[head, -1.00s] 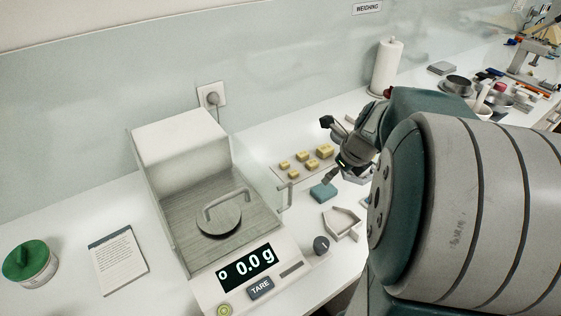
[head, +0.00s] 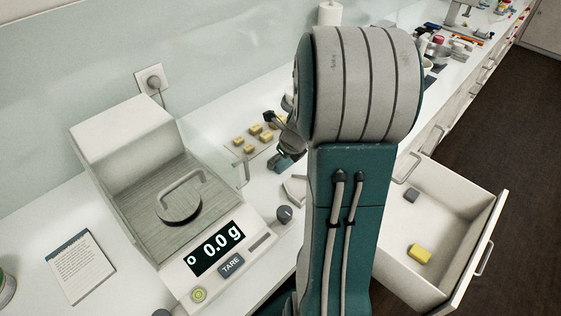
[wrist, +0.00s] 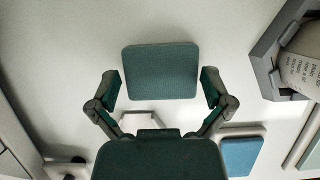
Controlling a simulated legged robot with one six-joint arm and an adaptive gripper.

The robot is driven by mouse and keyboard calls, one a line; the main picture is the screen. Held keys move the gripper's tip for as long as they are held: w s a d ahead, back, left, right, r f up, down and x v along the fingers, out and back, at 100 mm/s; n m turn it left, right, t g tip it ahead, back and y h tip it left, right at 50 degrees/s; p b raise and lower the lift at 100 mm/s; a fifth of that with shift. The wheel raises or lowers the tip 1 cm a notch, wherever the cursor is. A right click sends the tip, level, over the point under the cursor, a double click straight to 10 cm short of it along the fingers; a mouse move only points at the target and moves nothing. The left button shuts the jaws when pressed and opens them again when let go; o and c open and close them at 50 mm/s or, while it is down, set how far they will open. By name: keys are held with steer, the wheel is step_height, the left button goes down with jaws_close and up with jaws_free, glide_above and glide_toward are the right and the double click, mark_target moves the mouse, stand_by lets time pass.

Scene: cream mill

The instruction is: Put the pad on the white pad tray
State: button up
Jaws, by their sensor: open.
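In the wrist view a dark teal, rounded rectangular pad (wrist: 160,72) lies on a pale surface. My gripper (wrist: 160,88) is open, with one finger on each side of the pad; I cannot tell whether either touches it. In the head view my gripper (head: 279,138) is small, low over the counter and partly hidden by my arm. A blue-teal patch (head: 282,161) shows beside its fingers. A lighter blue flat piece (wrist: 240,155) with a pale edge lies at lower right in the wrist view. I cannot clearly identify the white pad tray.
A scale (head: 215,250) reading 0.0 g stands left of my gripper. Yellow blocks (head: 254,129) sit behind it. An open drawer (head: 402,270) juts out at right, holding a yellow block and a grey block. A grey holder (wrist: 268,62) is at upper right in the wrist view.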

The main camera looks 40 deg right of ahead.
steer(key=shift+d+f, duration=0.15)
steer(key=c, duration=0.5)
